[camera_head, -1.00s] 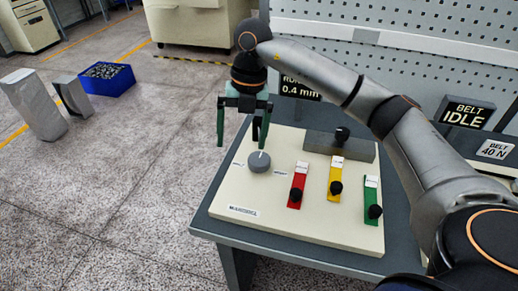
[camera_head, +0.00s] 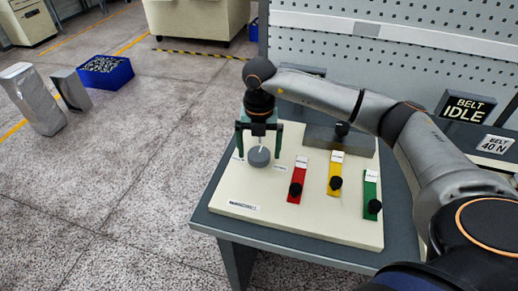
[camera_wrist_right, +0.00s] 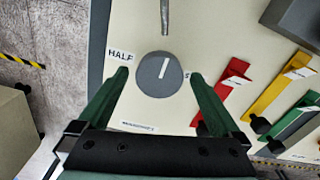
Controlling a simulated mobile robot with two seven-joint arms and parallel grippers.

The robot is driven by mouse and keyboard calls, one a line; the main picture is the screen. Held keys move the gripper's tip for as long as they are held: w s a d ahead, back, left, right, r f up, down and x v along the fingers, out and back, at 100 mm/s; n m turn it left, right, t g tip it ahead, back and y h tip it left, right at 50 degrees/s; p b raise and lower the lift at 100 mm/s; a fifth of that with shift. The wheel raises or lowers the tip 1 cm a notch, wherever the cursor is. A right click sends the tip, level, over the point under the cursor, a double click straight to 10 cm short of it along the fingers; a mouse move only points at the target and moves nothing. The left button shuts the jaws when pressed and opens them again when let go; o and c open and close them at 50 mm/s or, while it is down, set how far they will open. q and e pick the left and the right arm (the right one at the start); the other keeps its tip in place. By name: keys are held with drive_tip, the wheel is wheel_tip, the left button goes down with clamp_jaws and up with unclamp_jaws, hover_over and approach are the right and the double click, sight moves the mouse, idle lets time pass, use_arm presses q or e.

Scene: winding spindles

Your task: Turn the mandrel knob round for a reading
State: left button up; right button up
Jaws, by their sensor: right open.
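The mandrel knob (camera_head: 259,157) is a round grey dial with a white pointer line, on a cream panel (camera_head: 300,232) on the table. In the right wrist view the knob (camera_wrist_right: 159,74) lies between and just beyond the fingertips, its pointer towards the top and slightly right. A "HALF" label (camera_wrist_right: 121,55) is left of it; another label to its right is mostly hidden by a finger. My right gripper (camera_head: 259,158) is open, its green fingers on either side of the knob; I cannot tell whether they touch it. My left gripper is not in view.
Red (camera_head: 298,178), yellow (camera_head: 335,182) and green (camera_head: 370,195) strips with black knobs lie right of the dial. A grey block (camera_head: 320,139) stands behind them. A "BELT IDLE" sign (camera_head: 466,108) and "BELT 40 N" sign (camera_head: 495,145) are at the right.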

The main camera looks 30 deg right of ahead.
drive_tip(key=shift+f, duration=0.25)
drive_tip(key=c, duration=1.3)
